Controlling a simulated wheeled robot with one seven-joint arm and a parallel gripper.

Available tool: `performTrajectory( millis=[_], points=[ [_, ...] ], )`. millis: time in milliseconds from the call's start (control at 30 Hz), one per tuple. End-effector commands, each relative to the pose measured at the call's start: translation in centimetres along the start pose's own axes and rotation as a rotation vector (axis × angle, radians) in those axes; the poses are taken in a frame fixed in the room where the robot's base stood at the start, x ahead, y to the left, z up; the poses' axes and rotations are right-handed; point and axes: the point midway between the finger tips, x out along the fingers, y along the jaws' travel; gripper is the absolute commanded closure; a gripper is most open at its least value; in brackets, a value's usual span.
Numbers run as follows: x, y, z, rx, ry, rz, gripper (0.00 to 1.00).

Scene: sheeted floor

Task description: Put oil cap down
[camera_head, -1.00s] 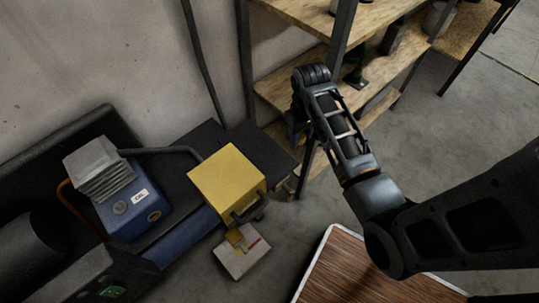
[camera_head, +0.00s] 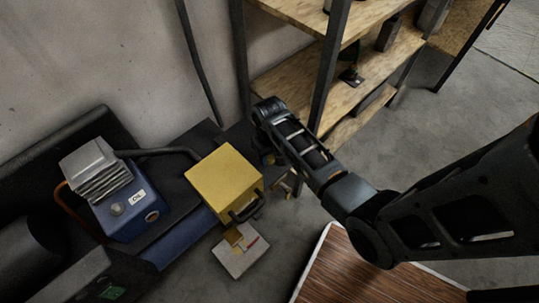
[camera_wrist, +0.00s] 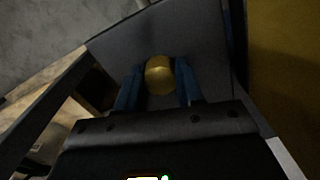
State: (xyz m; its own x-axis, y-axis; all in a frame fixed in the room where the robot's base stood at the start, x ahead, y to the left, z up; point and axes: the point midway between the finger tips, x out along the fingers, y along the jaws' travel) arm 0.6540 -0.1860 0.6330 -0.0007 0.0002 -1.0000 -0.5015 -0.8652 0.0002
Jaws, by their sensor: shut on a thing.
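The oil cap (camera_wrist: 159,76) is a rounded, gold-yellow piece between the two blue fingers of my gripper (camera_wrist: 158,88) in the wrist view. The fingers are shut on its two sides. In the head view my gripper (camera_head: 270,158) hangs beside the yellow box, at the right end of the dark bench, and the cap is hidden there. A dark flat surface (camera_wrist: 205,40) lies under the cap in the wrist view. I cannot tell whether the cap touches it. A blue machine with an OIL label (camera_head: 125,208) stands on the bench to the left.
The yellow box (camera_head: 222,180) stands close to my gripper and fills the right edge of the wrist view (camera_wrist: 285,70). Wooden shelves (camera_head: 300,88) stand to the right. A wood-topped surface (camera_head: 345,270) lies in front.

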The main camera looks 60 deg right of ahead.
Motion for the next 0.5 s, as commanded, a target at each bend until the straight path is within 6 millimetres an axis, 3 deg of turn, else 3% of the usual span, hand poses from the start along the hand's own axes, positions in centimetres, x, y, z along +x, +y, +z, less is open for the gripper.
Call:
performTrajectory(
  millis=[267,300,500],
  points=[
    [0.29,0.0,-0.02,0.0,0.0,0.0,1.0],
    [0.23,0.0,-0.02,0.0,0.0,0.0,0.6],
    [0.2,0.0,-0.01,0.0,0.0,0.0,0.41]
  ],
)
